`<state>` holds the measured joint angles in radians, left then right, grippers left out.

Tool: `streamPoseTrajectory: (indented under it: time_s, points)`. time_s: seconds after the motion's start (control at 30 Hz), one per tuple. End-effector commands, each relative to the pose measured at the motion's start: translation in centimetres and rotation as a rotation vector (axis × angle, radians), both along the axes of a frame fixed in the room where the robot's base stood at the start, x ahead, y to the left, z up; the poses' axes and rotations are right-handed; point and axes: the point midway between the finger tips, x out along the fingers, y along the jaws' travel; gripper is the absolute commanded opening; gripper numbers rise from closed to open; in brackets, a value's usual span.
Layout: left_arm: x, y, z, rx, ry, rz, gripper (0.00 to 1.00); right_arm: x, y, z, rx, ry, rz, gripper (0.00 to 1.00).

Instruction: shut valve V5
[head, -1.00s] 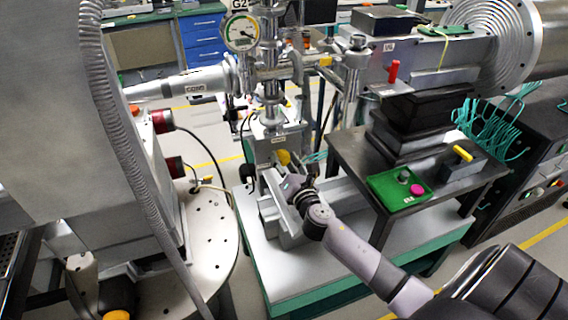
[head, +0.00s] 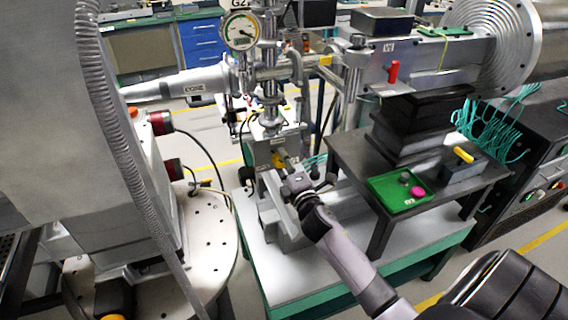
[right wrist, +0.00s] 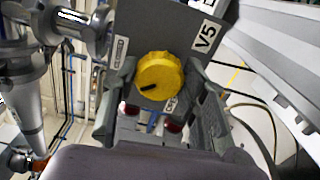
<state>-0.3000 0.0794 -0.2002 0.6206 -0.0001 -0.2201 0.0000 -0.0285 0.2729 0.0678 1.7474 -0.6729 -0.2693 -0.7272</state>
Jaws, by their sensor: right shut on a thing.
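Valve V5's round yellow knob (right wrist: 160,76) sits on a grey panel (right wrist: 186,34) marked V5 in the right wrist view. A black mark on the knob points to the lower left. Small white labels stand left of and below the knob; I cannot read them clearly. My right gripper (right wrist: 157,92) has one finger on each side of the knob and is shut on it. In the head view, the knob (head: 279,158) is partly hidden behind the right gripper (head: 283,168). My left gripper is not in view.
A round gauge (head: 240,31) and metal piping stand above the valve. A dark bench (head: 350,160) to the right holds a green tray (head: 388,205) and a block with a yellow handle (head: 463,154). A large grey housing with a ribbed hose (head: 118,130) stands left.

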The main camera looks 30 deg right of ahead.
Motion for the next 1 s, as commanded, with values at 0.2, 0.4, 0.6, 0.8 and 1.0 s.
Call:
streamPoseTrajectory:
  time_s: [0.2,0.4,0.6,0.8,1.0]
  points:
    - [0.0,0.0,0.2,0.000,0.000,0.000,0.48,0.0,-0.1,0.0,0.201,-0.049,-0.003,0.12]
    - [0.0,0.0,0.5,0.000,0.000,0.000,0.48,0.0,-0.1,-0.1,0.375,-0.089,-0.003,0.12]
    - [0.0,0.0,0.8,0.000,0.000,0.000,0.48,0.0,-0.1,-0.2,0.516,-0.123,-0.003,0.12]
    - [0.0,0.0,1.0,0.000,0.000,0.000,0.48,0.0,0.0,-0.2,0.610,-0.146,-0.003,0.12]
    - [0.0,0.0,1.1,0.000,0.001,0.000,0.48,0.0,0.0,-0.3,0.661,-0.157,-0.002,0.12]
